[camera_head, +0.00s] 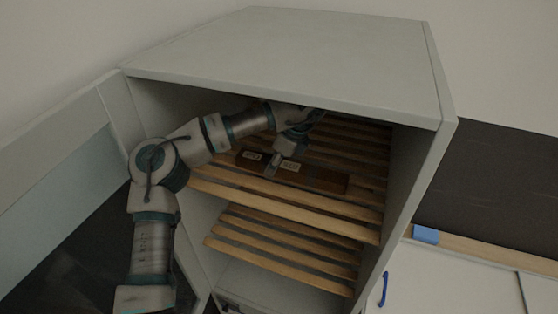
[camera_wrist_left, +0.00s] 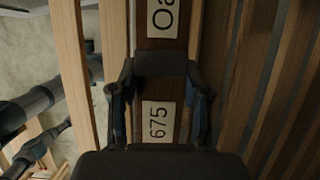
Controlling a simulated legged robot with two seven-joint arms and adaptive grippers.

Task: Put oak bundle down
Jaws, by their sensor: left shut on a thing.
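The oak bundle (camera_head: 322,180) is a long dark brown piece with white labels, lying along the upper slatted shelf (camera_head: 290,205) inside the grey cabinet. In the left wrist view its labels, reading "Oa…" and "675", show on the bundle (camera_wrist_left: 163,20). My left gripper (camera_head: 272,168) reaches in from above and is shut on the bundle near its middle; its fingers (camera_wrist_left: 160,95) sit on either side of it. The bundle is level with the slats; I cannot tell whether it touches them. My right gripper is out of view.
The cabinet (camera_head: 290,45) has a top panel above my arm and a side wall on the right. A lower slatted shelf (camera_head: 285,250) is under the upper one. The cabinet's open door (camera_head: 60,160) stands at the left. A white unit with a blue handle (camera_head: 384,288) is at the right.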

